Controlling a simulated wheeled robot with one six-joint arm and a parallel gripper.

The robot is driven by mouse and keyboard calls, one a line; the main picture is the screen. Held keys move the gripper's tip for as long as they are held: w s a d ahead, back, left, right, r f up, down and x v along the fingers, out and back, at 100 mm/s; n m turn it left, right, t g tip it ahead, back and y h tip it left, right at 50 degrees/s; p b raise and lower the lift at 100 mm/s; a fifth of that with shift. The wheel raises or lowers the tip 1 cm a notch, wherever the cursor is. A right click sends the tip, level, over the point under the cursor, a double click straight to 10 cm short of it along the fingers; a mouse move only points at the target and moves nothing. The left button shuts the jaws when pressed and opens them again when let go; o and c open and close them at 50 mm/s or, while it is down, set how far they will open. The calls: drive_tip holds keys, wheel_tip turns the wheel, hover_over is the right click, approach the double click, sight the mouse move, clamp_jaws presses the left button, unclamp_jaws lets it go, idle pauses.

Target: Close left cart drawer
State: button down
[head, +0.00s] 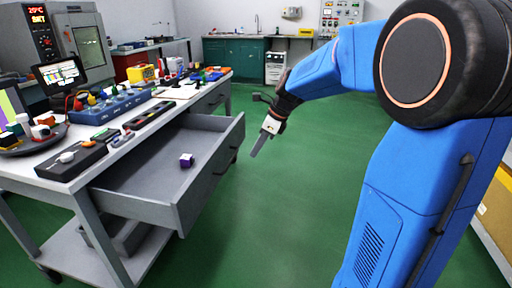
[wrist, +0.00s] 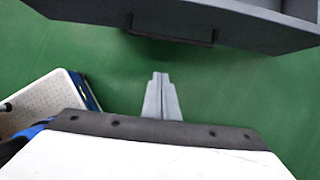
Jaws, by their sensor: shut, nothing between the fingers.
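The cart (head: 92,212) stands at the left in the head view, and its grey drawer (head: 135,165) is pulled far out toward the right. A small purple cube (head: 186,160) lies inside the drawer.
The cart top (head: 135,143) is crowded with boxes, tools and a dark tray (head: 60,132). Another drawer front (head: 208,101) farther back looks closed. Green floor is open to the right of the drawer. A white perforated surface (wrist: 45,100) shows at the left in the wrist view.

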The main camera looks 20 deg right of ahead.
drive_tip(key=w+a+f, duration=0.4)
drive_tip(key=a+f, duration=0.1)
drive_tip(key=shift+a, duration=0.3)
idle(0.4)
hover_over(168, 163)
drive_tip(key=s+d, duration=0.1)
drive_tip(key=shift+s, duration=0.15)
drive_tip(key=shift+w+a, duration=0.35)
drive_tip(key=shift+a, duration=0.1)
drive_tip(key=shift+w+a, duration=0.1)
drive_tip(key=shift+a+r, duration=0.1)
